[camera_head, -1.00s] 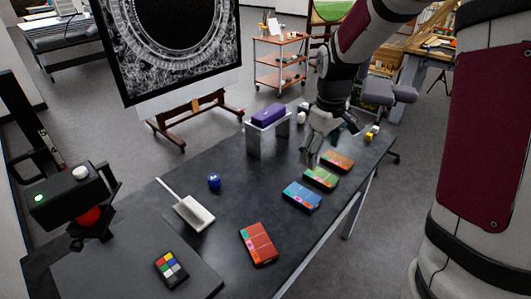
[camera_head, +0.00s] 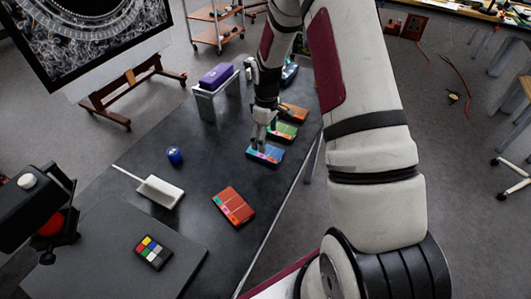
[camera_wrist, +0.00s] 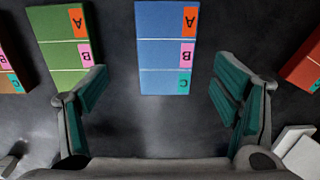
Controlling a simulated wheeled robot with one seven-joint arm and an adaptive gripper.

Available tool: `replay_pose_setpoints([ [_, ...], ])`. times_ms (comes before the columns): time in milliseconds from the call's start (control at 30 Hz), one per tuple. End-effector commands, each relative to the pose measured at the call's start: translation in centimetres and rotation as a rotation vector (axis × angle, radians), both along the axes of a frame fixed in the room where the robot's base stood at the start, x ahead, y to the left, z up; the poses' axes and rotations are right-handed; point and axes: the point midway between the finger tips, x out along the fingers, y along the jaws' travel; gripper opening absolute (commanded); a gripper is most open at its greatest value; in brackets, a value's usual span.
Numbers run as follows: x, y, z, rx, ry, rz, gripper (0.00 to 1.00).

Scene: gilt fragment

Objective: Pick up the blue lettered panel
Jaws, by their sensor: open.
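The blue lettered panel (camera_head: 264,154) lies flat on the dark table (camera_head: 190,222), in the row of coloured panels. In the wrist view the blue panel (camera_wrist: 162,50) shows at the top middle, with A, B and C tabs on its right side.
A green panel (camera_wrist: 66,50) is close on the left in the wrist view; the orange panel (camera_head: 293,112) is beyond it. A red panel (camera_head: 233,206) lies nearer.

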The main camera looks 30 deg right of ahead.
Motion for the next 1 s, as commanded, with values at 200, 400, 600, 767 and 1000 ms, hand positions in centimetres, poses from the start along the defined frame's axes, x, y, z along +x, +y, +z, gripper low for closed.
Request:
replay_pose_setpoints([
  [200,-0.2,0.2,-1.3,0.000,0.002,0.001,0.82],
  [400,-0.5,0.7,-3.9,0.000,0.002,0.000,0.82],
  [600,-0.3,0.7,-5.5,0.000,0.000,0.000,0.82],
  [767,-0.2,0.7,-5.6,0.000,-0.001,0.000,0.82],
  [1000,-0.3,0.7,-5.6,-0.001,-0.001,0.000,0.45],
])
